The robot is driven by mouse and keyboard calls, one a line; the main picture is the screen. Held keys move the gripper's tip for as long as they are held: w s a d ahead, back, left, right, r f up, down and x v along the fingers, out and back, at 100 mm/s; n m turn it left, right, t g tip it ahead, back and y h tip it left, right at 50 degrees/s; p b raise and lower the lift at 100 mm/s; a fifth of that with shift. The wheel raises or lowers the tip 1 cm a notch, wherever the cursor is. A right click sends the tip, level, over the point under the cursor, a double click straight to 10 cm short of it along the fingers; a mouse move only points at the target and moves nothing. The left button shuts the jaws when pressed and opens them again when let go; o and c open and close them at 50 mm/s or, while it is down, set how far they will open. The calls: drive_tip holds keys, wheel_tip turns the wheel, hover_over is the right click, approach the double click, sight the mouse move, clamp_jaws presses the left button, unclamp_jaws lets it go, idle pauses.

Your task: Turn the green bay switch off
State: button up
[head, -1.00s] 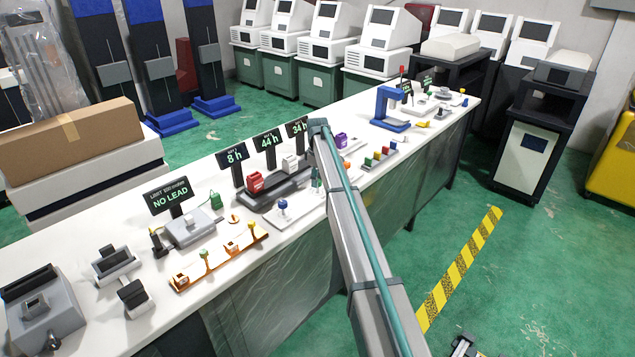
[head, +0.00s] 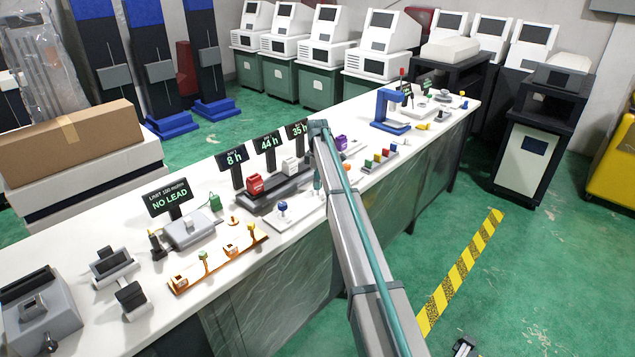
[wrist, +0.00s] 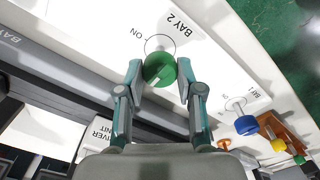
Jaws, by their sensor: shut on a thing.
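The green bay switch is a round green knob (wrist: 159,70) on a white panel labelled "BAY 2" in the wrist view, with "ON" printed beside its dial ring. A pale mark shows on the knob's face; I cannot tell clearly which setting it points to. My gripper (wrist: 160,72) is shut on the knob, one teal-tipped finger on each side. In the head view my gripper (head: 317,180) reaches down to the panel behind my arm, and the green knob cannot be made out there.
A blue knob (wrist: 245,125) stands on the neighbouring bay panel. Behind the panels is a dark rack with a red block (head: 255,184) and display signs (head: 267,143). An orange tray (head: 220,258) with small items lies to the left, coloured blocks (head: 378,157) to the right.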

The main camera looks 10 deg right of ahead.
drive_tip(key=o, duration=1.1)
drive_tip(key=shift+o, duration=0.2)
drive_tip(key=shift+r, duration=0.15)
wheel_tip(320, 180, up, 12)
